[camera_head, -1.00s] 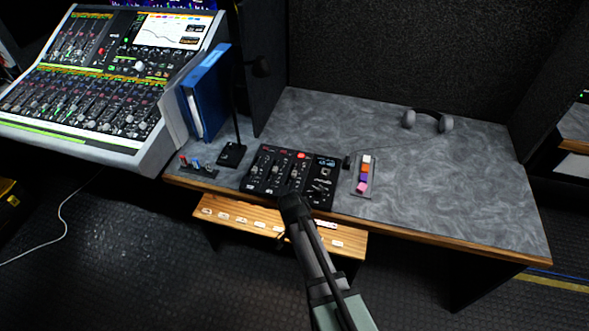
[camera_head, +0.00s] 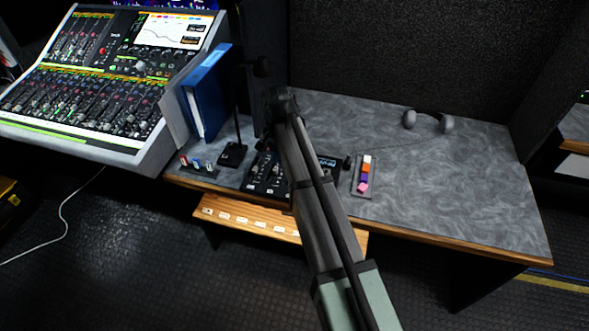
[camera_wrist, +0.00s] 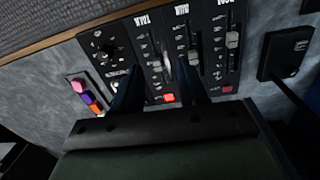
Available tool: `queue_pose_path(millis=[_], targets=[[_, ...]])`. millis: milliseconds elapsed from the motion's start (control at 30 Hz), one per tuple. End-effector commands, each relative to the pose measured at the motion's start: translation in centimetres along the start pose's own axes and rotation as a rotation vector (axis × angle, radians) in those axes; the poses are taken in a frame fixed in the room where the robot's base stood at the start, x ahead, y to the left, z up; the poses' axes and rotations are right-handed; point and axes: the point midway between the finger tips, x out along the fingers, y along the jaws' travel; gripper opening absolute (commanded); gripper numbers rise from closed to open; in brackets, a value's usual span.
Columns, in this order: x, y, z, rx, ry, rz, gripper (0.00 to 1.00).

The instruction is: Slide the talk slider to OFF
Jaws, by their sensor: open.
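The black control panel (camera_head: 266,178) lies on the grey desk, partly hidden behind my arm in the head view. In the wrist view the panel (camera_wrist: 208,48) appears upside down, with several slider columns. The column labelled TALK (camera_wrist: 143,20) is in the middle, and its pale slider knob (camera_wrist: 156,63) shows between my fingers. My gripper (camera_wrist: 159,70) is open, its two dark fingers reaching over the panel on either side of this column. I cannot tell whether a finger touches the knob. In the head view the fingertips are hidden.
A strip of coloured blocks (camera_head: 365,172) lies beside the panel, and headphones (camera_head: 428,120) sit farther right. A microphone stand base (camera_head: 232,154), small switches (camera_head: 197,167), a blue binder (camera_head: 207,95) and a mixing console (camera_head: 90,85) are on the left.

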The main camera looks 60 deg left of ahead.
Motion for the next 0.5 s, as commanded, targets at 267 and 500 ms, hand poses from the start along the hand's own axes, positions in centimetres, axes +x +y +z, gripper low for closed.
queue_pose_path(millis=[267,500], targets=[[-4.5,2.1,-3.8,-0.077,0.013,-0.063,0.43],[-2.7,2.1,-3.9,-0.082,0.013,-0.066,0.43]])
